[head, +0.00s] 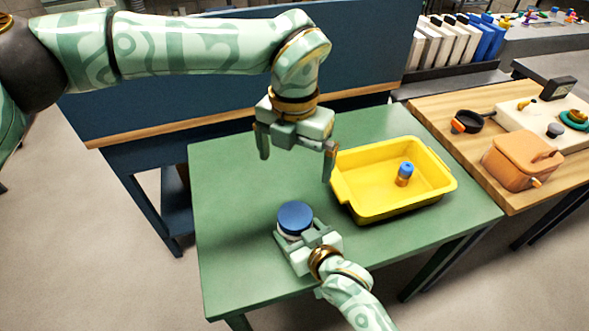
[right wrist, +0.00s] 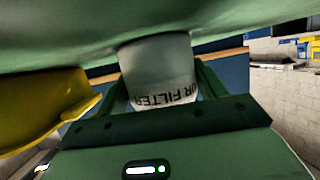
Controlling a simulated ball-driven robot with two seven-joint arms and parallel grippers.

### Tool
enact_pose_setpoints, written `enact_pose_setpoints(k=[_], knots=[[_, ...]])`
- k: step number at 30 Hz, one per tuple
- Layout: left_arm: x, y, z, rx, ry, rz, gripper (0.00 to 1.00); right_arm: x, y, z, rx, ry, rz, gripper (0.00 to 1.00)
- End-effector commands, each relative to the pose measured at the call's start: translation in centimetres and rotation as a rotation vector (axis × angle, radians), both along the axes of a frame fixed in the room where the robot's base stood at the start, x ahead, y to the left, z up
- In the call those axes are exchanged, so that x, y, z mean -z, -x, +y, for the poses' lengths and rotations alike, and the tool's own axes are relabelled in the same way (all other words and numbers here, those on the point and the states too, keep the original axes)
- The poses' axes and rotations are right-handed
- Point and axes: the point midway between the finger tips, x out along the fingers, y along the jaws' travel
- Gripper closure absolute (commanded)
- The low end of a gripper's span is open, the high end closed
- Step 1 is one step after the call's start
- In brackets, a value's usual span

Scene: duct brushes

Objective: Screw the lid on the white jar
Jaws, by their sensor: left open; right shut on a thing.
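The white jar (head: 291,236) stands on the green table, mostly hidden in the head view by the blue lid (head: 295,216) on its top. I cannot tell how tightly the lid sits. My right gripper (head: 299,234) is shut on the jar from the front. In the right wrist view the jar (right wrist: 158,75), with black lettering ending in "R FILTER", shows upside down between the fingers; the lid is out of sight there. My left gripper (head: 297,160) is open and empty, fingers pointing down, above and behind the lid and apart from it.
A yellow tray (head: 385,210) stands on the green table (head: 240,265) right of the jar, holding a small orange bottle with a blue cap (head: 404,174). A blue panel stands behind. A wooden table (head: 440,125) with an orange box (head: 521,162) is at right. The table's left side is clear.

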Motion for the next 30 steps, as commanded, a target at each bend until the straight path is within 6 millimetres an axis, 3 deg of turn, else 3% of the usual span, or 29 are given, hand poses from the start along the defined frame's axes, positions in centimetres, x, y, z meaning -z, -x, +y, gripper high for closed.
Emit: enact_pose_setpoints(k=[9, 10, 12, 23, 30], knots=[[-0.3, 0.0, 0.0, 0.000, 0.000, 0.000, 0.00, 0.0, 0.0, 0.0, 0.000, 0.001, 0.000, 0.94], [-0.3, 0.0, 0.0, 0.000, 0.000, 0.000, 0.00, 0.0, 0.0, 0.0, 0.000, 0.000, 0.001, 0.22], [-0.3, 0.0, 0.0, 0.000, 0.000, 0.000, 0.00, 0.0, 0.0, 0.0, 0.000, 0.000, 0.000, 0.05], [-0.6, 0.0, 0.0, -0.001, 0.000, -0.001, 0.00, -0.2, 0.4, -0.2, 0.000, 0.001, 0.000, 0.05], [-3.1, 0.3, 0.0, 0.000, 0.000, -0.016, 0.00, -2.1, 3.7, -2.1, 0.001, 0.001, -0.001, 0.05]])
